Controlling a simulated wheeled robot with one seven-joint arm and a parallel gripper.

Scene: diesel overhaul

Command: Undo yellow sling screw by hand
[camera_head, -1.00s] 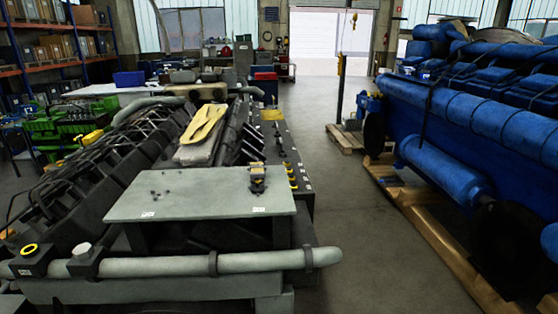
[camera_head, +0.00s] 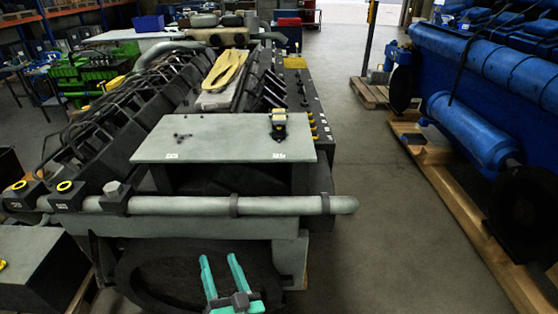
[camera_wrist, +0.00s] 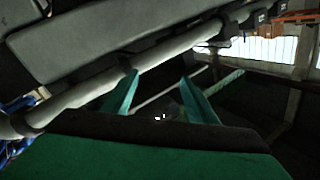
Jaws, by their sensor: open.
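A yellow folded sling (camera_head: 228,68) lies on top of the dark engine (camera_head: 120,105). I cannot make out a screw on it at this distance. A small black-and-yellow device (camera_head: 278,126) stands at the back right of the grey plate (camera_head: 220,145); I cannot tell whether it is tied to the sling screw. My gripper (camera_head: 218,260) has teal fingers, spread apart and empty, low in front of the engine's near end. It also shows open in the wrist view (camera_wrist: 157,80), with the pale pipe beyond the fingertips.
A pale horizontal pipe (camera_head: 270,206) runs across the engine's near end, with yellow-ringed black blocks (camera_head: 66,195) at its left. Small dark parts (camera_head: 182,137) lie on the plate. A blue engine (camera_head: 480,130) stands on wooden pallets at right. The floor (camera_head: 385,230) between is clear.

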